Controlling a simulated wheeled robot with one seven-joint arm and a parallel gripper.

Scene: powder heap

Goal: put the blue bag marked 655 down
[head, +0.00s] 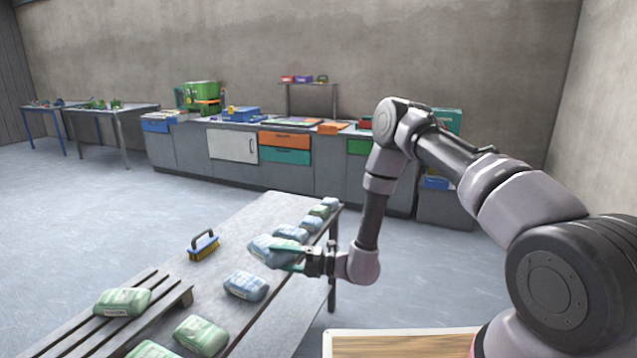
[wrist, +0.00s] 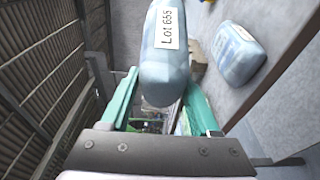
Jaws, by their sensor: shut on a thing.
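The blue bag marked "Lot 655" (wrist: 165,55) is between the green fingers of my gripper (wrist: 160,100) in the wrist view, its label facing the camera. In the head view my gripper (head: 291,257) is shut on this pale blue bag (head: 265,250) over the grey table (head: 238,231). The bag looks tilted. The fingers hide part of it, and I cannot tell whether its underside touches the table.
Another blue bag (head: 245,286) lies nearer on the table. A brush (head: 203,246) lies to the left. A slatted rack (head: 166,304) bears a green bag (head: 122,301); another green bag (head: 201,335) lies beside it. More bags (head: 311,225) line the far end. Bare tabletop shows between brush and bags.

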